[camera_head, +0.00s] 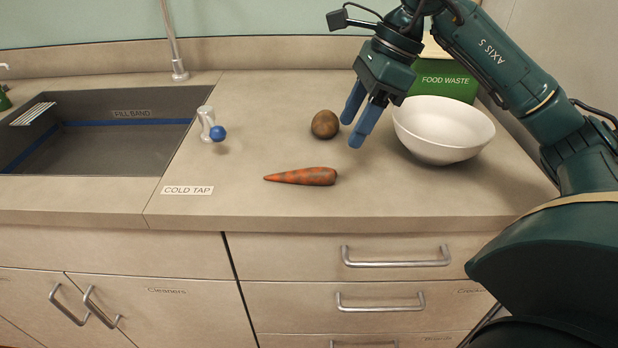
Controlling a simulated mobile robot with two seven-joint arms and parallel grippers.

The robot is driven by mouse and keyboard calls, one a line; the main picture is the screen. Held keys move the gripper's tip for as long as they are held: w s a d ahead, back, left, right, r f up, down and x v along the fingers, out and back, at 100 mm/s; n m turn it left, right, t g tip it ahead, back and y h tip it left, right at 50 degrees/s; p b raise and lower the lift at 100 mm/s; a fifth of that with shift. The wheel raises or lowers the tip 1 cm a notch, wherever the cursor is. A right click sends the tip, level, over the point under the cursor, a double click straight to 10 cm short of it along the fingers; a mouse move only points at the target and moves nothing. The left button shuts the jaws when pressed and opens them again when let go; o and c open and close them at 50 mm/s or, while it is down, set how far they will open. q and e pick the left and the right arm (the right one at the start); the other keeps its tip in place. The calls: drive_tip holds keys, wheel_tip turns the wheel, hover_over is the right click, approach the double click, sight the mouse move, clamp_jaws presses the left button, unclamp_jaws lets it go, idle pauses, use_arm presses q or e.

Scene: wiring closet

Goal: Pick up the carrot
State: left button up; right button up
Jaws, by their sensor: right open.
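The carrot (302,176) lies on the counter near its front edge, orange with dark patches, its thin end pointing left. My right gripper (352,134) is above the counter, up and to the right of the carrot, with its two blue fingers pointing down and apart. Nothing is between the fingers, and they do not appear to touch the carrot. My left gripper is not in view.
A brown potato-like object (325,124) sits just left of the fingers. A white bowl (443,130) stands to the right, before a green food waste bin (446,82). A cold tap (211,127) and sink (100,145) are left. The counter left of the carrot is clear.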

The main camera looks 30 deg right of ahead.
sight(327, 169)
drive_tip(key=x, duration=0.4)
drive_tip(key=shift+a+f, duration=0.1)
drive_tip(key=shift+f, duration=0.05)
drive_tip(key=x, duration=0.5)
drive_tip(key=shift+w+f+b, duration=0.1)
drive_tip(key=shift+w+b, duration=0.1)
drive_tip(key=shift+b, duration=0.15)
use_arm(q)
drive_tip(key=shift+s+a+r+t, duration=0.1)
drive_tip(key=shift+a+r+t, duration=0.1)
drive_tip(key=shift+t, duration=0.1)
use_arm(e)
drive_tip(key=c, duration=1.1)
drive_tip(key=shift+o, duration=0.2)
